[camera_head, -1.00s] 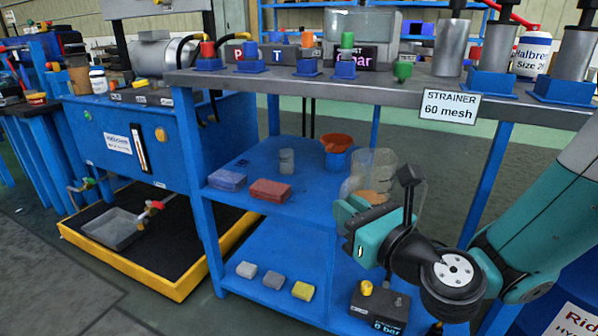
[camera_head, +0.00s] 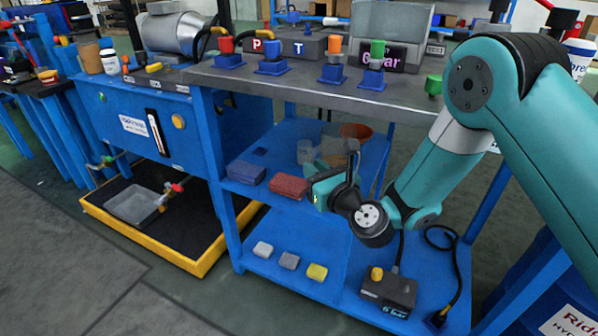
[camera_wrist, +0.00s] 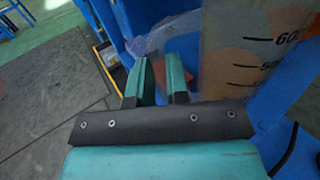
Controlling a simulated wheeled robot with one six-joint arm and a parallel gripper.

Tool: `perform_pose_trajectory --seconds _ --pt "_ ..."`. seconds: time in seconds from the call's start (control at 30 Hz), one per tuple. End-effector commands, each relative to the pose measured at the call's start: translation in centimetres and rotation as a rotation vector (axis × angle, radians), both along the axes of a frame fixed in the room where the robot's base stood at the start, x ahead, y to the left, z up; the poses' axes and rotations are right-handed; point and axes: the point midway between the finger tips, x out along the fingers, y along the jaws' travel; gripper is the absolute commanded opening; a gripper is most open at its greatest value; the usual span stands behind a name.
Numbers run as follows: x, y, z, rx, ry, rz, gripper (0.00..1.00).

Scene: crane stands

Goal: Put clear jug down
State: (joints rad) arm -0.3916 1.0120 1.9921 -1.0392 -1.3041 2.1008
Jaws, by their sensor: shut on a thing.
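The clear jug (camera_head: 335,148) is see-through, and the wrist view shows black measuring marks on its wall (camera_wrist: 245,55). My gripper (camera_head: 322,188) is at the blue cart's middle shelf, in front of the jug, and hides its lower part. In the wrist view both teal fingers (camera_wrist: 160,78) are close together beside the jug, shut on it; the exact grip spot is hard to make out. The jug looks about upright. I cannot tell whether its base touches the middle shelf (camera_head: 262,190).
A blue-grey block (camera_head: 246,172) and a red block (camera_head: 289,185) lie at the shelf's front. The steel worktop (camera_head: 300,90) is above my gripper.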

Motion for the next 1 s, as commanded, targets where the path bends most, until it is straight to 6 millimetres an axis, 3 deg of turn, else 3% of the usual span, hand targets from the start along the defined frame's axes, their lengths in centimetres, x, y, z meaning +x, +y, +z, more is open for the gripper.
perform_pose_trajectory --seconds 0.3,0.67,0.7,0.8,1.0 --pt "-0.2 0.6 -3.7 0.001 -0.003 0.008 0.0" --pt "-0.2 0.8 -3.7 0.001 -0.003 0.012 0.0" --pt "-0.3 0.8 -3.8 0.0 -0.001 0.012 0.18" --pt "-0.3 0.9 -3.7 0.0 -0.001 0.013 0.41" --pt "-0.3 0.9 -3.7 0.0 -0.001 0.012 0.41"
